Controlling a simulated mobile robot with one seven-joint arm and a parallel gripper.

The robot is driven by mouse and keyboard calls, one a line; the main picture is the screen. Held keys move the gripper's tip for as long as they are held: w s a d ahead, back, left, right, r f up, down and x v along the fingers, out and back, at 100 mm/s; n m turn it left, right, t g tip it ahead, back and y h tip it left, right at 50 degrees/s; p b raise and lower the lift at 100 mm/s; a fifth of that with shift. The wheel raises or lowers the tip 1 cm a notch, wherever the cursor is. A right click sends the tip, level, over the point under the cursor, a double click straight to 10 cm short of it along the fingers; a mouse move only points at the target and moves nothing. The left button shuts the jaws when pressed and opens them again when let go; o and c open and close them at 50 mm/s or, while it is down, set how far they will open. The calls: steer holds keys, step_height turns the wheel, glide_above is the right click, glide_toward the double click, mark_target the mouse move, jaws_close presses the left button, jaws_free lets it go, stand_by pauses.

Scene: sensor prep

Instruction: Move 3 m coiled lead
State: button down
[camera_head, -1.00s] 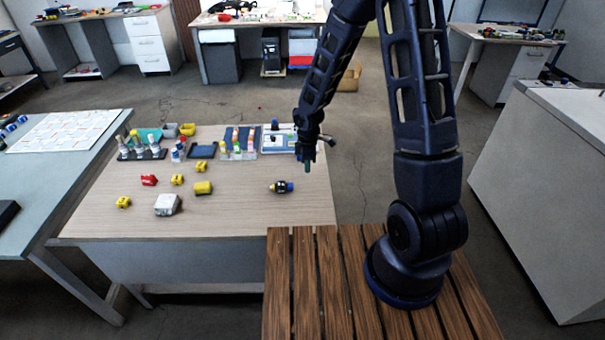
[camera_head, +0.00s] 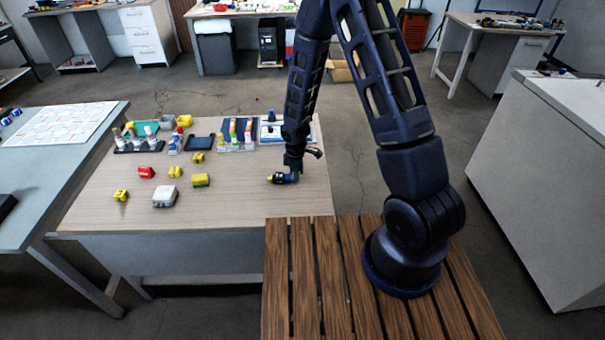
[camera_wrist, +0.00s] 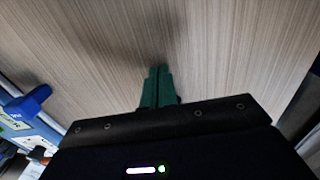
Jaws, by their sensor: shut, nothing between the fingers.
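I cannot make out a clearly coiled lead in either view. The dark item does not show in the wrist view.
Yellow pieces (camera_head: 201,180), a red piece (camera_head: 146,172) and a grey-white block (camera_head: 165,196) lie left. Racks of bottles (camera_head: 138,143) and a blue-white box (camera_head: 271,133) stand at the back. A blue knob (camera_wrist: 28,102) shows at the wrist view's left. The table's front is clear.

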mark_target(243, 183)
steer(key=shift+a, duration=0.25)
steer(key=a, duration=2)
steer(key=shift+a, duration=0.2)
steer(key=shift+d, duration=0.1)
